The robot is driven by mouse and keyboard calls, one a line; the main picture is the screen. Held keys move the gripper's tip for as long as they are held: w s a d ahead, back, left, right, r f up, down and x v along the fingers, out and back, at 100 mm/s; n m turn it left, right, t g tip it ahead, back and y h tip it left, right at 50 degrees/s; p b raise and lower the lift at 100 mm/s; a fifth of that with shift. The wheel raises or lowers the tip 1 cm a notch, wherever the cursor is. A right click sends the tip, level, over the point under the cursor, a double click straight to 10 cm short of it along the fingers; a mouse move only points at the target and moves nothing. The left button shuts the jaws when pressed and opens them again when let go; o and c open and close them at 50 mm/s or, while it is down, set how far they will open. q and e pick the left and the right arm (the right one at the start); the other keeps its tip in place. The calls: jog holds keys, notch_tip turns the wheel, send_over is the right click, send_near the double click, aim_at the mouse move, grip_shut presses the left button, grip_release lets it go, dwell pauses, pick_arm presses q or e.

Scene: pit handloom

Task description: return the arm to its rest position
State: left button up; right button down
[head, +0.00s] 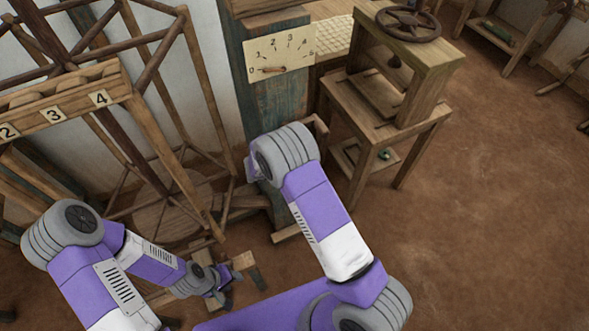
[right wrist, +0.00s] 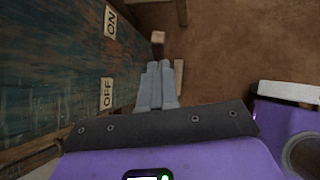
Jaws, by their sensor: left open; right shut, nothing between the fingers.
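My left arm (head: 85,275) comes in from the left of the head view, bent, with its gripper (head: 234,289) low and open. The left gripper is near a small wooden piece (head: 244,262); I cannot tell whether they touch. My right arm (head: 320,205) reaches up through the middle of the head view toward the blue-green post (head: 272,105). Its gripper is hidden there behind the arm. In the right wrist view my right gripper (right wrist: 157,72) is shut and empty, with the blue-green panel marked ON and OFF (right wrist: 60,65) to its left.
A numbered dial plate (head: 279,58) with a pointer near 0 is on the post. A wooden press with a handwheel (head: 408,24) stands on a table at right. A wooden frame with a numbered rack (head: 75,108) fills the left. Brown floor (head: 490,200) is clear at right.

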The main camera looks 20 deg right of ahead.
jog(key=shift+a+r, duration=0.1)
dwell(0.5)
jog(key=s+a+f+m+g+y, duration=0.2)
jog(key=s+f+m+g+y, duration=0.4)
jog(key=s, duration=0.5)
jog(key=s+a+m+t+y, duration=0.1)
jog(key=s+a+m, duration=0.3)
jog(key=s+m, duration=0.4)
jog(key=s+a+f+m+t+y, duration=0.1)
jog(key=s+a+m+t+y, duration=0.1)
jog(key=s+m, duration=0.5)
jog(key=a+m+y, duration=0.1)
jog(key=m+y, duration=0.1)
jog(key=shift+s+a+m, duration=0.35)
jog(key=shift+m, duration=0.05)
